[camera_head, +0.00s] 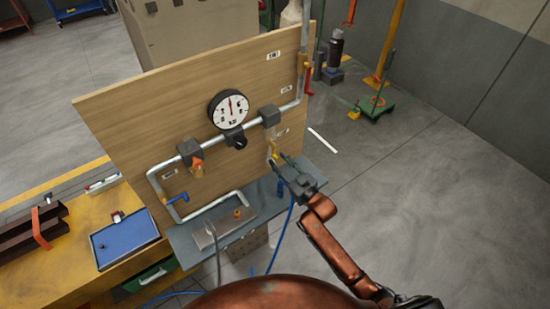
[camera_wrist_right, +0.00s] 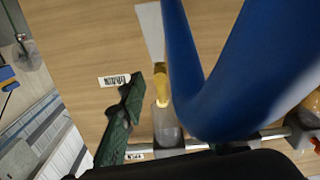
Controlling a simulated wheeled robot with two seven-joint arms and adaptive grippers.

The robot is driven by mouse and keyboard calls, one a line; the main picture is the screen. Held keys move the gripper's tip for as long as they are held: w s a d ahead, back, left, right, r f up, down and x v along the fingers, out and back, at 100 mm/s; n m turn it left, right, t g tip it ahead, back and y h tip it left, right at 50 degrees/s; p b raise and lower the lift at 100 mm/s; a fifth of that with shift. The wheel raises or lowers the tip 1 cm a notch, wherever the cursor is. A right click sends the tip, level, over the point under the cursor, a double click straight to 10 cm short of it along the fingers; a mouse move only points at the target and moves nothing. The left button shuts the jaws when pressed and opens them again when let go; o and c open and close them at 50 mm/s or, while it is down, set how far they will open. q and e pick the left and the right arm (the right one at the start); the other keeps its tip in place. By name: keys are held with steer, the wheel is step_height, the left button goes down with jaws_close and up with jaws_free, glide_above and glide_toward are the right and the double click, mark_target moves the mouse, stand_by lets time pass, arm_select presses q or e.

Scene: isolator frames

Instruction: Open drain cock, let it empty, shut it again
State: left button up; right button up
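The drain cock seems to be the small yellow-handled valve (camera_head: 272,147) under the right-hand block on the board's pipe. In the right wrist view a yellow lever (camera_wrist_right: 160,82) stands on a grey metal body (camera_wrist_right: 166,122). My right gripper (camera_head: 283,163) is just in front of and below this valve, fingers apart. One dark green finger (camera_wrist_right: 122,118) shows left of the lever, with a gap between them. A wide blue curved thing, perhaps a hose (camera_wrist_right: 205,90), passes close to the wrist camera and hides the other finger. My left gripper is out of view.
The wooden board (camera_head: 180,90) carries a round gauge (camera_head: 229,109), an orange valve (camera_head: 197,165), a blue handle (camera_head: 177,198) and a red handle (camera_head: 308,82). A grey shelf (camera_head: 262,195) holds a metal tray (camera_head: 222,228). A blue tray (camera_head: 124,240) lies on the yellow bench.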

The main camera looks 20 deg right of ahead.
steer(key=shift+x, duration=1.3)
steer(key=shift+c, duration=0.4)
